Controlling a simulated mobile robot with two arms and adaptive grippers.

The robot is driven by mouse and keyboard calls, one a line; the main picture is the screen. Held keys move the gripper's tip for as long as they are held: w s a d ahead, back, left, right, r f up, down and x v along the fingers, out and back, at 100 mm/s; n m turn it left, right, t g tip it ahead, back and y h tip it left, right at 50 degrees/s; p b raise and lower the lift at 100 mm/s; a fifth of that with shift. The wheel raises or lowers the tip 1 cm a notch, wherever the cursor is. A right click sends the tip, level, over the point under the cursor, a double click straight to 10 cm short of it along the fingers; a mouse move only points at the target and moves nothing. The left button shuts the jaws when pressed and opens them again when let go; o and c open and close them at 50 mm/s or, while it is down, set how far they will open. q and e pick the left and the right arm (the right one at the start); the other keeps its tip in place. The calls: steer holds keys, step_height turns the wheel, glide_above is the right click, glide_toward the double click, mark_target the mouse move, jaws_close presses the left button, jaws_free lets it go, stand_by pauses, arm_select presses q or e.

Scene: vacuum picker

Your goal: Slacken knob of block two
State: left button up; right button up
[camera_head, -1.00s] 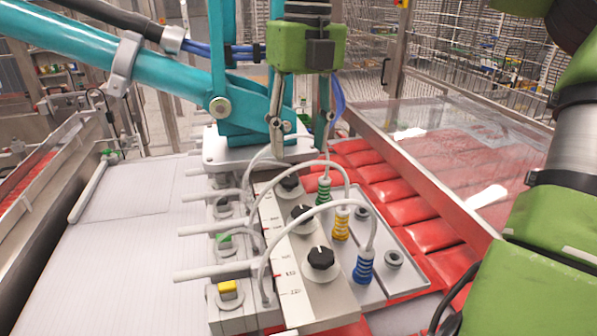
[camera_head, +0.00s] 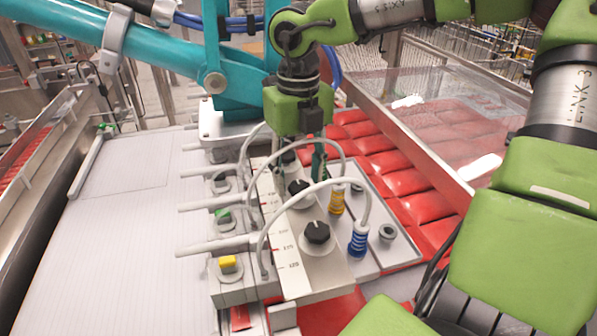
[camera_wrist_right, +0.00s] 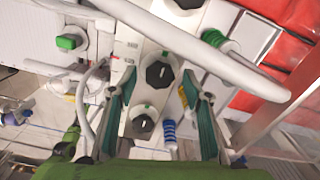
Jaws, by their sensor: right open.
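Three black knobs with pale pointer marks sit in a row on the light grey block unit (camera_head: 322,275): the near knob (camera_head: 317,232), the middle knob (camera_head: 298,188) and a far knob (camera_head: 288,157), partly hidden. I see no label that says which is block two. My right gripper (camera_head: 304,163) points down over the far part of the row. In the right wrist view, its open, empty fingers (camera_wrist_right: 160,76) lie either side of the middle knob (camera_wrist_right: 160,73); the near knob (camera_wrist_right: 143,122) lies closer to the palm. Contact cannot be told. My left gripper is not visible.
Grey hoses arch over the knobs to the yellow connector (camera_head: 337,201) and blue connector (camera_head: 358,240). A yellow button (camera_head: 228,262) and a green button (camera_head: 222,215) stand left of the knobs. A teal arm (camera_head: 150,50) crosses behind. Red cushions (camera_head: 405,180) lie to the right.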

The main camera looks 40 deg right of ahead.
steer(key=shift+f, duration=0.3)
steer(key=c, duration=1.1)
